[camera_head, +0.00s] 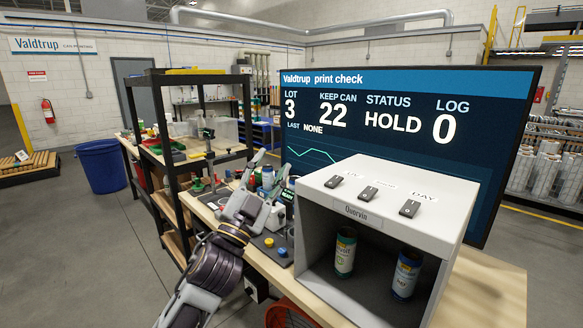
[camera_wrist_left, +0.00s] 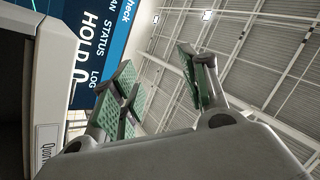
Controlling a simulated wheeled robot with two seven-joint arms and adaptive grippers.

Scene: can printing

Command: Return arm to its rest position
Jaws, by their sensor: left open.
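My left arm comes in from the bottom left, and my left gripper (camera_head: 271,166) is raised beside the left side of the grey box. The gripper's fingers are spread and point up, with nothing between them. In the left wrist view the green-padded fingers (camera_wrist_left: 158,72) stand apart against the ceiling, also empty. My right gripper is not in view.
The grey box (camera_head: 362,213) marked Quorvin holds a green-and-yellow can (camera_head: 345,254) and a blue can (camera_head: 405,275), both upright. Three switches (camera_head: 369,193) sit on top. A large screen (camera_head: 430,100) reading HOLD stands behind. A black shelf rack (camera_head: 166,150) is left of my arm.

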